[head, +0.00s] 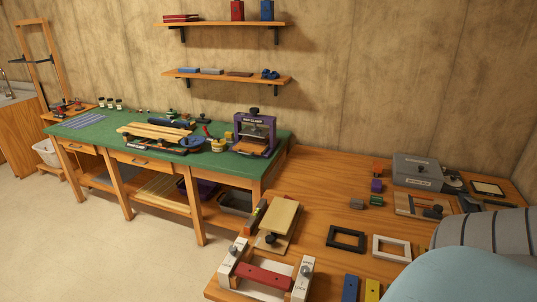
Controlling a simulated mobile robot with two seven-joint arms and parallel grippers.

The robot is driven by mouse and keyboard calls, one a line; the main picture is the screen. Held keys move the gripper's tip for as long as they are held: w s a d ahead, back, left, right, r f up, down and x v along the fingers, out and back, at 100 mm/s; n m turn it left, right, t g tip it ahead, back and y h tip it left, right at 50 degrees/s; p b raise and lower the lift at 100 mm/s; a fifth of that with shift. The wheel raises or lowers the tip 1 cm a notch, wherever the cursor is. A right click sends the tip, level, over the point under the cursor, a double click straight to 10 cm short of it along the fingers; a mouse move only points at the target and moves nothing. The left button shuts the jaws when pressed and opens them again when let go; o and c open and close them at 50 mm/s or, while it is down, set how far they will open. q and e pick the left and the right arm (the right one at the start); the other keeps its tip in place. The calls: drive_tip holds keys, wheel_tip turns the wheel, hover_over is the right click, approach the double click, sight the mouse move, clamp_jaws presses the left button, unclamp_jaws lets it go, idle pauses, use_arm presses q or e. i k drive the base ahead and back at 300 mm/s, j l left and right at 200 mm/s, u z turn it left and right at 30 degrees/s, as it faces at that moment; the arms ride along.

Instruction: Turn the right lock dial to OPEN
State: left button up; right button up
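A fixture with two white end blocks and a red bar (264,276) between them stands at the near left corner of the wooden bench. The right white block carries the right lock dial (305,271), a small grey knob with lettering beside it, apparently OPEN at the far end and LOCK at the near end. The knob's pointing direction is too small to tell. The left white block carries a similar left dial (233,251). Neither of my grippers shows in the head view, and nothing visible touches the fixture.
A wooden board clamp (279,220) stands just behind the fixture. Black (346,250) and white frames (374,248) lie to its right, with blue (350,287) and yellow bars (372,290) near the front edge. A large grey-striped and pale-blue shape covers the bottom right. A green-topped bench (95,132) stands left.

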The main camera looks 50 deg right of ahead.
sight(304, 271)
drive_tip(key=z, duration=1.55)
